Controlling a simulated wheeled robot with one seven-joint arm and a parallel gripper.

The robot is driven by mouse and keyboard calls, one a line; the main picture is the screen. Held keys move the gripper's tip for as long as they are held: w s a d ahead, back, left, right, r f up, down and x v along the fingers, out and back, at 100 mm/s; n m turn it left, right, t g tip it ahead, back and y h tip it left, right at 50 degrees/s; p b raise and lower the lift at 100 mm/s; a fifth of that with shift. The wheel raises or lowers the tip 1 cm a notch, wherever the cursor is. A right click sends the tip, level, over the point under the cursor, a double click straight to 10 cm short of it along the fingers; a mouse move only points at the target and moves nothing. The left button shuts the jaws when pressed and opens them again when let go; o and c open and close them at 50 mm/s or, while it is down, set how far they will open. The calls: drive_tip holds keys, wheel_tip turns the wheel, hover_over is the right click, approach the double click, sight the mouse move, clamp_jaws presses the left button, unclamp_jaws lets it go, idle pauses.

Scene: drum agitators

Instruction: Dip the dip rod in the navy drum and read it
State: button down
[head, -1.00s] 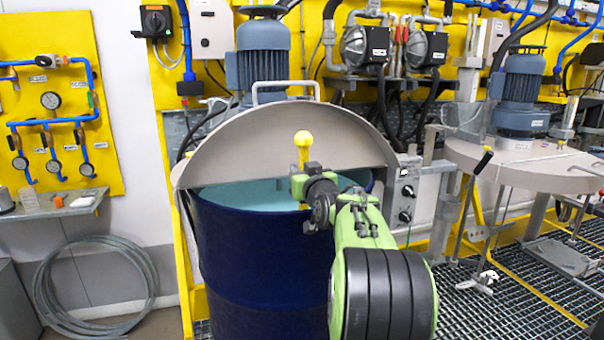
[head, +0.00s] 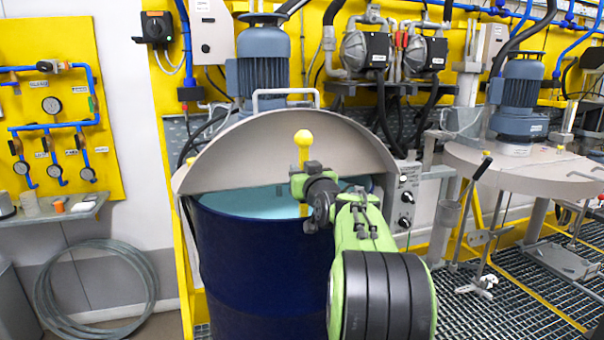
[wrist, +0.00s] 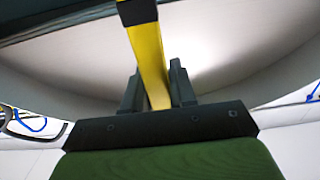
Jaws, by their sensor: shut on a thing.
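The navy drum (head: 250,265) stands upright in front of me, with pale turquoise liquid (head: 245,200) showing inside its open front. My gripper (head: 303,184) is over the drum's opening, shut on the dip rod. The rod's yellow knob (head: 303,138) rises upright above the gripper. In the wrist view, the yellow rod (wrist: 150,62) with a black band passes between the two fingers (wrist: 155,85).
A grey half-round lid (head: 285,150) with a handle stands tilted up behind the opening, close behind the rod. A blue motor (head: 263,75) is behind it. Another lidded drum station (head: 540,170) is at right. A hose coil (head: 100,290) lies at left.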

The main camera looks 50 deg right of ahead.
wheel_tip(320, 180, up, 33)
drive_tip(key=p, duration=2.6)
drive_tip(key=r+b+v, duration=0.1)
drive_tip(key=b+v, duration=0.6)
drive_tip(key=v, duration=1)
